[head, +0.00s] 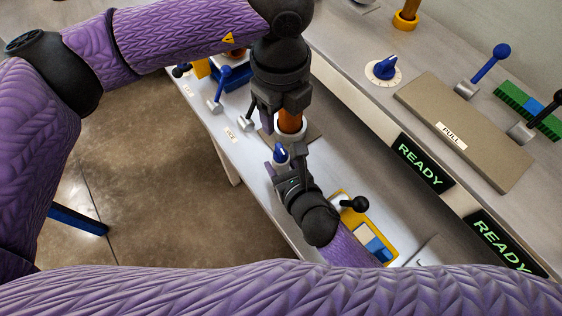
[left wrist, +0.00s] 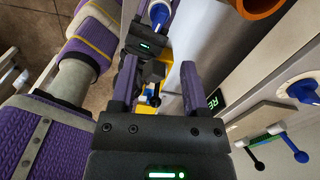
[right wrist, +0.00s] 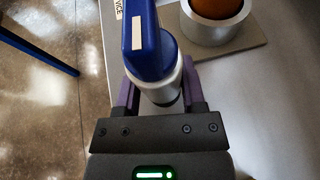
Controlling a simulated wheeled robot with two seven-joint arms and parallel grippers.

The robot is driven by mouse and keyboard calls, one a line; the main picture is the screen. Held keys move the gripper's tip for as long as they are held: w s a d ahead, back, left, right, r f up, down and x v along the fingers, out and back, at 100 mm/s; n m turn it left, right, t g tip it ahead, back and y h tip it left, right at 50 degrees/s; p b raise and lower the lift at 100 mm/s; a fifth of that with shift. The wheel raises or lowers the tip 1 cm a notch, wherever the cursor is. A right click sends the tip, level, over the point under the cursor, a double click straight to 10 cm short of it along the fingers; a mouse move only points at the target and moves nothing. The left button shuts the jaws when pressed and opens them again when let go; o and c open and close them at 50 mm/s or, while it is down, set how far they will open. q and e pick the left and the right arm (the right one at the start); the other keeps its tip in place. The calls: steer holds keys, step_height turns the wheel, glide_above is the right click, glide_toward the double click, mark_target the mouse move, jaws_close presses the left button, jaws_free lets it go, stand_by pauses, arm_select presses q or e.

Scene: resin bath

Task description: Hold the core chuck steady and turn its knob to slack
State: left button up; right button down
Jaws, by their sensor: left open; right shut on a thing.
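The core chuck is a white ring (head: 289,136) around an orange core (head: 290,121), on a beige plate on the bench. It also shows at the right wrist view's upper right (right wrist: 215,30). Its blue knob (head: 281,152), with a white collar, stands beside the ring. My right gripper (head: 284,162) is shut on this knob; its purple fingers flank the collar in the right wrist view (right wrist: 158,92). My left gripper (head: 268,119) is open and empty near the core, which lies outside its fingers at the left wrist view's top right (left wrist: 260,6). The head view partly hides its fingers.
A yellow tray (head: 374,226) with a black-knobbed lever lies right of my right gripper. The raised shelf behind holds a blue dial (head: 385,67), levers and a PULL panel (head: 455,125). READY signs (head: 424,164) are on its front.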

mark_target(281, 148)
arm_select(q)
steer(key=shift+c, duration=0.3)
step_height(281, 148, down, 11)
steer(key=n, duration=3.2)
steer(key=shift+r, duration=0.1)
jaws_close()
